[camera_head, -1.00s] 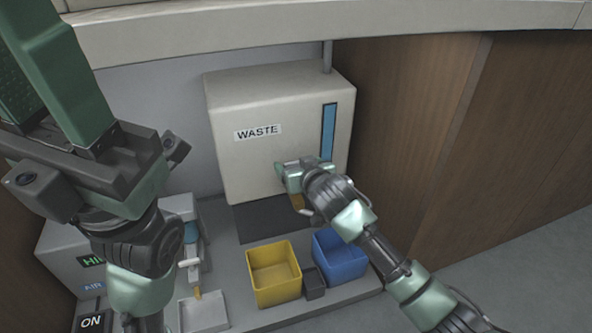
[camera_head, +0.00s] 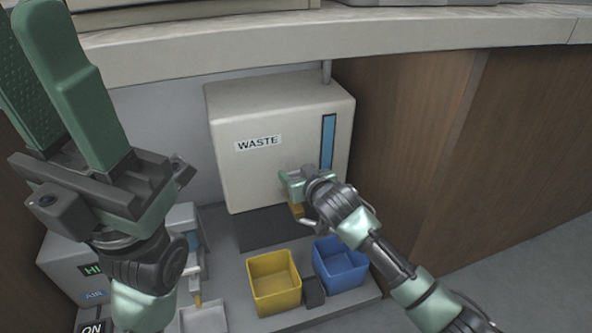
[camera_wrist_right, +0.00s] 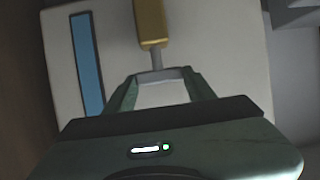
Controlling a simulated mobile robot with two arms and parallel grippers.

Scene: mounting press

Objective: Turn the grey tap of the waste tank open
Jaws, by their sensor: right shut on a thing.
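The waste tank (camera_head: 262,178) is a cream box labelled WASTE with a blue gauge strip, at the centre of the head view. My right gripper (camera_head: 291,184) is at its lower front. In the right wrist view, its fingers (camera_wrist_right: 160,80) are shut on the grey tap (camera_wrist_right: 157,60), whose grey stem joins a brass-coloured body (camera_wrist_right: 151,22). The brass part (camera_head: 297,210) also peeks out below the gripper in the head view. The fingers hide part of the tap. My left gripper (camera_head: 62,75) is raised at the left, open and empty, near the camera.
A yellow bin (camera_head: 275,288) and a blue bin (camera_head: 341,268) stand below the tank, with a small dark box (camera_head: 313,292) between them. A grey machine (camera_head: 68,262) is at lower left. A wooden panel (camera_head: 400,130) rises on the right, and a counter edge (camera_head: 240,45) runs above.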

